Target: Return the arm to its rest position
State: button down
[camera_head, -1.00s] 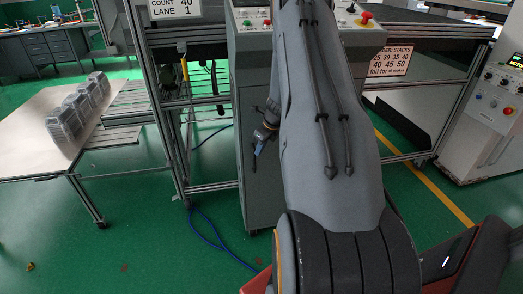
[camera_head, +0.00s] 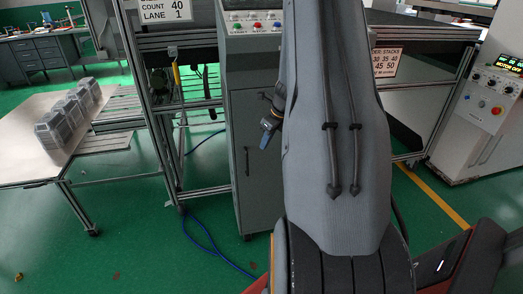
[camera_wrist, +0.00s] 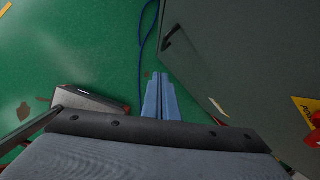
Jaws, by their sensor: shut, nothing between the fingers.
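My arm (camera_head: 336,120) rises through the middle of the head view, its large grey link standing nearly upright and hiding part of the machine behind. My gripper (camera_head: 265,143) shows small at the left edge of that link, its blue fingers pointing down in front of the grey cabinet. In the wrist view my gripper (camera_wrist: 160,76) has its two blue fingers side by side, closed together with nothing held. Green floor and the cabinet side lie beyond the fingertips.
The grey cabinet (camera_head: 247,185) stands close to my gripper, and it fills the right of the wrist view (camera_wrist: 235,60). Foil tray stacks (camera_head: 68,115) stand on a table (camera_head: 25,150) at left. A blue cable (camera_head: 215,245) lies on the floor. A control console (camera_head: 480,120) is at right.

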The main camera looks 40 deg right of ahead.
jog(key=shift+s+r, duration=0.2)
jog(key=shift+r, duration=0.25)
jog(key=shift+a, duration=0.1)
jog(key=s+a+r+n+g, duration=0.1)
jog(key=s+a+r+n, duration=0.15)
jog(key=a+n, duration=0.7)
jog(key=s+a+r+n+g, duration=0.15)
jog(key=a+r+n, duration=0.35)
jog(key=a, duration=0.8)
jog(key=s+a+r+n+h, duration=0.1)
jog(key=s+a+n, duration=1.3)
jog(key=n, duration=0.5)
jog(key=shift+s+g, duration=0.35)
jog(key=shift+s, duration=0.35)
jog(key=shift+d+r, duration=0.1)
jog(key=shift+d, duration=0.05)
